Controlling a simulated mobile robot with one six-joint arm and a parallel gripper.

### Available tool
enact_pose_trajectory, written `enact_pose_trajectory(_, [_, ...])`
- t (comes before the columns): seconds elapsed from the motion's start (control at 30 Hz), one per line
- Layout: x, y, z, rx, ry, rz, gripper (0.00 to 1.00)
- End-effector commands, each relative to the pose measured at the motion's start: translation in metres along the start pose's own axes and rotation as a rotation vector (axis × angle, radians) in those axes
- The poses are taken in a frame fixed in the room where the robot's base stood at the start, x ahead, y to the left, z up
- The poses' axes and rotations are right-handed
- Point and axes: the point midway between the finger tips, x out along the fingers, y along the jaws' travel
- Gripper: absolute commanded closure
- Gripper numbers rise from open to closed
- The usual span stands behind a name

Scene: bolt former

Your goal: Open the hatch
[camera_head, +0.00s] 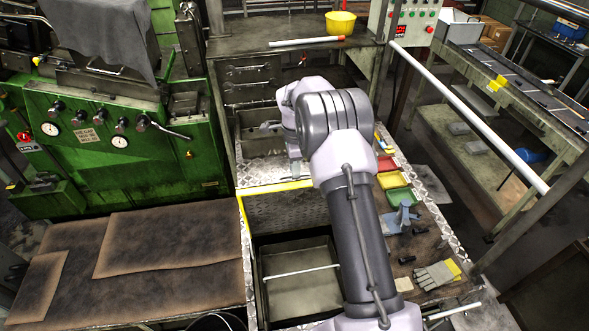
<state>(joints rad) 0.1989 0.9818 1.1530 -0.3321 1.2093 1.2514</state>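Below the yellow edge is a darker upright tread-plate face (285,213). My arm reaches up from the bottom right and bends over the panel. My gripper (294,170) points down close above the panel or touches it; I cannot tell which. Its fingers are small and partly hidden by my wrist, so their opening is unclear. My arm also hides the right part of the panel.
An open dark-rimmed bin (262,291) with a white rod across it is in front. Green machinery (110,150) stands at left. Red, yellow and green trays (398,199) and gloves (437,275) lie right of my arm. A yellow bucket (341,23) stands on the shelf behind.

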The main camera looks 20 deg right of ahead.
Motion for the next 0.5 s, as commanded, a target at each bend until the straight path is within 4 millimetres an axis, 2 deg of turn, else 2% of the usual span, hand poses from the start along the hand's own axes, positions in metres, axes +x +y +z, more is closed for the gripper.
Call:
enact_pose_trajectory(0.13, [0.0078, -0.0001, 0.0000, 0.000, 0.000, -0.001, 0.68])
enact_pose_trajectory(0.37, [0.0087, -0.0001, 0.0000, 0.000, 0.000, -0.001, 0.68])
enact_pose_trajectory(0.5, [0.0085, -0.0001, 0.0000, 0.000, 0.000, -0.001, 0.95])
